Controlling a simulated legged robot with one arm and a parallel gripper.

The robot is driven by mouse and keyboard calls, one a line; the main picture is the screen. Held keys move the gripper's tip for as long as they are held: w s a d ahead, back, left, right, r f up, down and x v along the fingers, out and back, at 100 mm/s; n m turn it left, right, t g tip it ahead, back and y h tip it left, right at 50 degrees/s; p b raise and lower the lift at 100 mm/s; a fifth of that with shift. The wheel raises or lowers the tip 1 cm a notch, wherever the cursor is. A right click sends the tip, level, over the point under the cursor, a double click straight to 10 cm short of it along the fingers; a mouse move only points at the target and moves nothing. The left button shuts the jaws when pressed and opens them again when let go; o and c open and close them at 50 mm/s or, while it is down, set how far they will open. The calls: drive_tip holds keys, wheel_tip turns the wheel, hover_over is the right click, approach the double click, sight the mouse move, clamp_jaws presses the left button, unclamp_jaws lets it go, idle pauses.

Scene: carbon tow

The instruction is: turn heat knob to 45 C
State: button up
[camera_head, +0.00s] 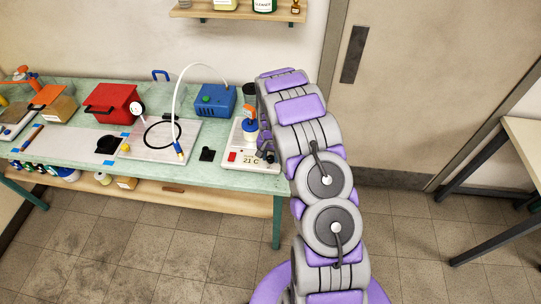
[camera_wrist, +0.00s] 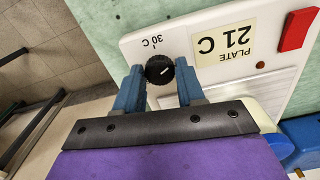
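The heat knob (camera_wrist: 159,69) is round and black, with a short white pointer line. It sits on the white hotplate (camera_wrist: 185,35), next to a "30 C" marking (camera_wrist: 152,40). A cream label (camera_wrist: 222,43) reads "PLATE 21 C". My gripper (camera_wrist: 160,72) has its blue fingers on either side of the knob, close against it, apparently holding it. In the head view the hotplate (camera_head: 266,167) is at the right end of the bench, with my gripper (camera_head: 264,148) over its right side. My arm hides the knob there.
A blue-and-orange bottle (camera_head: 249,128) stands on the hotplate. A blue box (camera_head: 215,100) and a tray (camera_head: 190,140) with tubing are to its left. Open floor lies in front.

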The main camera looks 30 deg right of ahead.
sight(271, 158)
drive_tip(key=c, duration=0.6)
drive_tip(key=shift+n, duration=0.3)
drive_tip(key=o, duration=1)
drive_tip(key=shift+o, duration=0.2)
wheel_tip(271, 158, up, 17)
drive_tip(key=shift+r+p, duration=0.15)
drive_tip(key=shift+p, duration=0.2)
